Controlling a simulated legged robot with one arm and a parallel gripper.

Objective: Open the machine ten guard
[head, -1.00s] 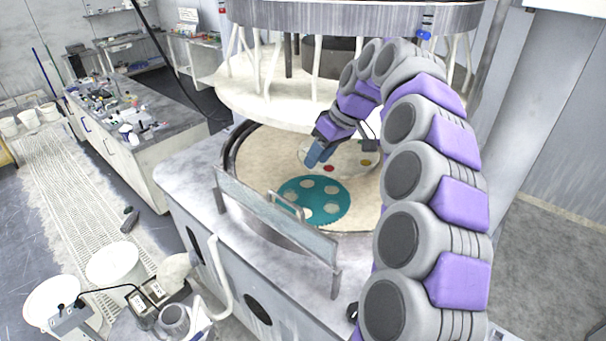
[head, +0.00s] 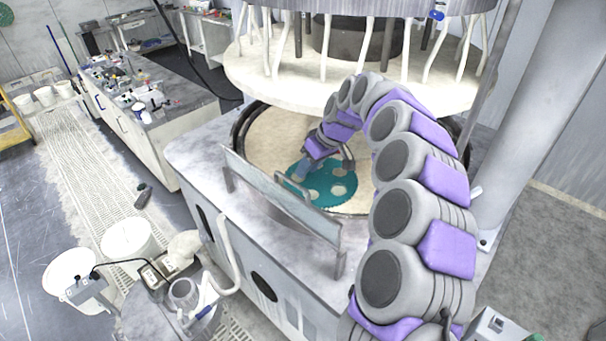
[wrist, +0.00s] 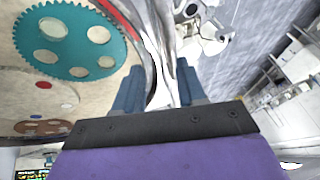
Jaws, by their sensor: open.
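The guard (head: 275,200) is a long, pale, translucent panel standing upright along the front edge of the polishing machine, held by a grey post at each end. A thin handle (head: 298,189) shows near its top middle. My gripper (head: 301,172) is just behind the guard's top edge, above the teal toothed disc (head: 333,186). In the wrist view my gripper (wrist: 158,80) is open, with one blue finger on either side of a shiny grey-white strip (wrist: 160,45). I cannot tell if the strip is the handle or the panel, or if the fingers touch it.
The raised upper platen (head: 290,85) with white hoses hangs over the machine's round beige platen (head: 265,140). White buckets (head: 128,238) and a small cart with hoses stand on the floor at lower left. A cluttered bench (head: 150,130) stands behind at left.

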